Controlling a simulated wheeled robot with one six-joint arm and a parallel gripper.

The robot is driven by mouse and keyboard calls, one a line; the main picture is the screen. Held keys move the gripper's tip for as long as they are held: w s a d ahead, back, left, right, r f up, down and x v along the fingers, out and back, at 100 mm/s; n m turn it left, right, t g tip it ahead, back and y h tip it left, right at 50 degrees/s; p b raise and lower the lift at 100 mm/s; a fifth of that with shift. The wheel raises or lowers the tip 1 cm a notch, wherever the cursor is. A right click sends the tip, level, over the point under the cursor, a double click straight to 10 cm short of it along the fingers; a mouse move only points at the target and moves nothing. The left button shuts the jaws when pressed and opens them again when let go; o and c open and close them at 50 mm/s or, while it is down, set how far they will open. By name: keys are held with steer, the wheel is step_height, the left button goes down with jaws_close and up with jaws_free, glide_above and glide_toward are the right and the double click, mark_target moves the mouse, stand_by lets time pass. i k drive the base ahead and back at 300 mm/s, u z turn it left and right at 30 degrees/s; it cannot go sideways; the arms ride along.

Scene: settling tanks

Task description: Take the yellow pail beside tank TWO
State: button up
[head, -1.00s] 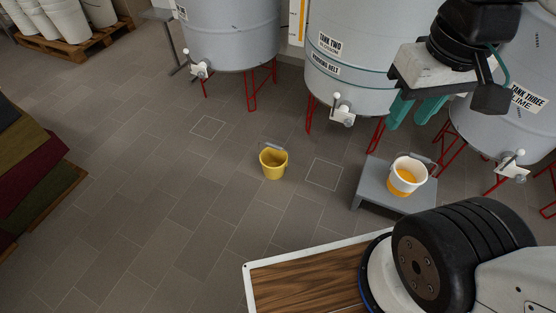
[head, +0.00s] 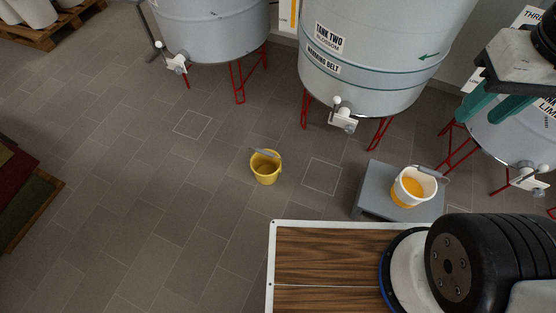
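The yellow pail (head: 265,170) stands upright on the tiled floor, with its grey-gripped handle at the rim. It looks empty. It is in front of and to the left of tank TWO (head: 370,75), a grey tank on red legs with a white tap. A white pail (head: 405,197) holding something orange stands on a grey step (head: 375,200) to the right. My gripper (head: 487,113) is at the upper right with its green fingers apart, well away from the yellow pail. I see nothing between the fingers.
An outlined floor square (head: 322,176) lies right of the yellow pail, another (head: 191,124) to its left. Tank THREE (head: 525,130) is at the right, another tank (head: 212,30) at the left. A pallet (head: 45,35) and dark stacked boards (head: 25,205) edge the left. Mid-left floor is clear.

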mark_target(266, 164)
steer(key=u, duration=0.45)
steer(key=i, duration=1)
steer(key=u, duration=0.35)
